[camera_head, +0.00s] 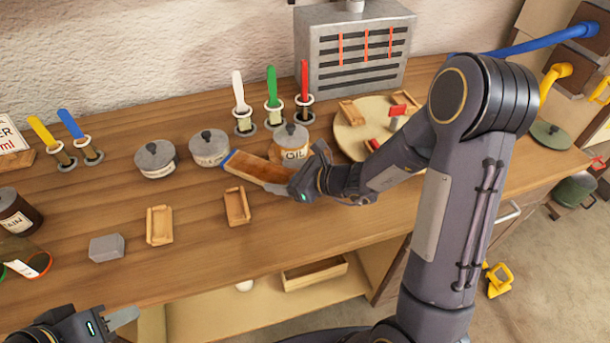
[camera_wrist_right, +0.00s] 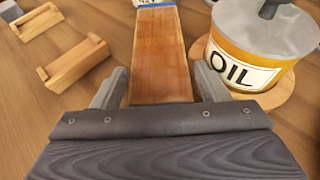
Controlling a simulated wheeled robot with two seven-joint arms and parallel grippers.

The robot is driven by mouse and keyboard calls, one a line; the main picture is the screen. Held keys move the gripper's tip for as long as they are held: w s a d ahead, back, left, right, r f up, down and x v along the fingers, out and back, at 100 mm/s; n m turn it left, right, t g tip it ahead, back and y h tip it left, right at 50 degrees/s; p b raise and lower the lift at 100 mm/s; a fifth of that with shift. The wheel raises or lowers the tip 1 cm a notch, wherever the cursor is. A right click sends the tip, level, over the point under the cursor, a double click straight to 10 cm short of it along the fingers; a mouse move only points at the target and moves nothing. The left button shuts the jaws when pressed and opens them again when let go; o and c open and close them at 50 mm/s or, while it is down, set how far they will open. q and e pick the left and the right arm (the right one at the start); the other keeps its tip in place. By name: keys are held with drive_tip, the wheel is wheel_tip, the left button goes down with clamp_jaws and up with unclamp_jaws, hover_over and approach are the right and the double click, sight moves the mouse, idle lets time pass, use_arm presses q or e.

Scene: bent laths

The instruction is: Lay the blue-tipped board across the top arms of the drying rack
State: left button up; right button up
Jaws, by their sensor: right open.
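The blue-tipped board (camera_head: 257,168) is a reddish-brown lath, its blue end pointing left toward the grey-lidded tins. My right gripper (camera_head: 290,181) is at its right end. In the right wrist view, the board (camera_wrist_right: 160,55) runs between the two open fingers of my right gripper (camera_wrist_right: 158,90), with a gap at each side. Whether the board rests on something is hidden. My left gripper (camera_head: 122,318) is at the bottom left, apart from the board; only one finger shows clearly. A blue bar (camera_head: 540,40) and yellow bars (camera_head: 555,78) stick out at the far right; I cannot tell if they are rack arms.
The oil tin (camera_head: 291,142) stands close behind the board, and beside it in the right wrist view (camera_wrist_right: 255,55). Two small wooden cradles (camera_head: 160,226) (camera_head: 237,206) and a grey block (camera_head: 107,248) lie in front. A slotted metal box (camera_head: 352,50) stands at the back.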

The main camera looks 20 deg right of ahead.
drive_tip(key=v, duration=1)
drive_tip(key=shift+s+d+r+p, duration=0.1)
drive_tip(key=shift+s+d+p, duration=0.05)
drive_tip(key=shift+s+p, duration=0.15)
drive_tip(key=s+a+r+n+g, duration=0.2)
drive_tip(key=s+r+n, duration=0.1)
drive_tip(key=s+n, duration=0.5)
drive_tip(key=s+a+r+n+g+h, duration=0.1)
drive_tip(key=s+a+r+n+g, duration=0.1)
drive_tip(key=s+n, duration=0.6)
drive_tip(key=r+n+g, duration=0.1)
drive_tip(key=n, duration=0.3)
drive_tip(key=shift+a+r, duration=0.15)
drive_tip(key=shift+r, duration=0.25)
drive_tip(key=shift+o, duration=0.2)
drive_tip(key=s+d+n+h, duration=0.2)
drive_tip(key=n, duration=0.1)
drive_tip(key=s+d+n+h, duration=0.1)
drive_tip(key=d+n, duration=0.1)
drive_tip(key=shift+s+f+t+h, duration=0.2)
drive_tip(key=shift+f+t+h, duration=0.15)
drive_tip(key=shift+t+h, duration=0.05)
drive_tip(key=shift+d+n+h, duration=0.3)
drive_tip(key=shift+n, duration=0.1)
